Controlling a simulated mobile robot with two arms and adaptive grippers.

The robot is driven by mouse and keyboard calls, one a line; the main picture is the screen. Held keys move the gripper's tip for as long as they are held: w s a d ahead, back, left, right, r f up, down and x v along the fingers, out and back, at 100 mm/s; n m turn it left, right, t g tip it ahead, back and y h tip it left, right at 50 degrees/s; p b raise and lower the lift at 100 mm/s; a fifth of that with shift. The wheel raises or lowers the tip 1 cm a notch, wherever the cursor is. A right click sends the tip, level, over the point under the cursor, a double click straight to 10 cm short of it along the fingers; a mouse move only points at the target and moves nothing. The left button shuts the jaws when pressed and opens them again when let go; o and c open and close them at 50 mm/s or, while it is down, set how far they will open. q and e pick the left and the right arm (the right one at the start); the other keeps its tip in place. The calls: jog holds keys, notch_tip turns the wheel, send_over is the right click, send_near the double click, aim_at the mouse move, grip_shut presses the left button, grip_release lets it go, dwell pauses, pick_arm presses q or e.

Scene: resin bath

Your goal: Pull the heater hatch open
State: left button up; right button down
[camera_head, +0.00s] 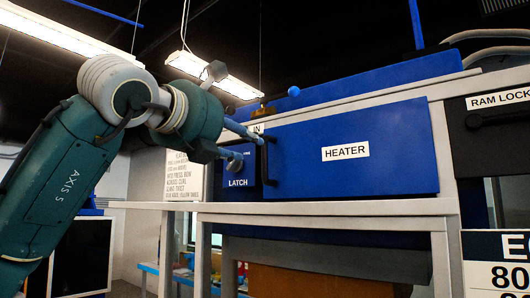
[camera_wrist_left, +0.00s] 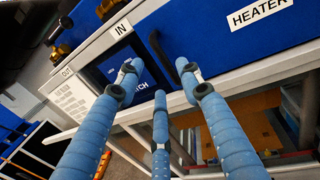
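The heater hatch (camera_head: 400,145) is a wide blue panel with a white HEATER label, and it looks closed in its pale frame. Its black upright handle (camera_head: 270,162) is at the hatch's left edge; the handle also shows in the wrist view (camera_wrist_left: 158,50). A dark latch panel (camera_head: 237,182) marked LATCH is just left of the handle. My left gripper (camera_head: 250,148) has blue fingers spread apart in front of the latch panel and handle. In the wrist view the gripper (camera_wrist_left: 158,82) is open and empty, with the handle beyond the fingertips. I cannot tell if a finger touches anything. My right gripper is not in view.
A pale ledge (camera_head: 330,208) runs below the hatch. A black panel with a RAM LOCK label (camera_head: 500,98) is at the right. A white instruction sign (camera_head: 184,177) stands left of the latch panel.

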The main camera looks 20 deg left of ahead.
pick_arm(q)
jog(key=p, duration=0.5)
send_over(263, 175)
jog(key=shift+w+a, duration=0.15)
jog(key=shift+w, duration=0.35)
grip_shut()
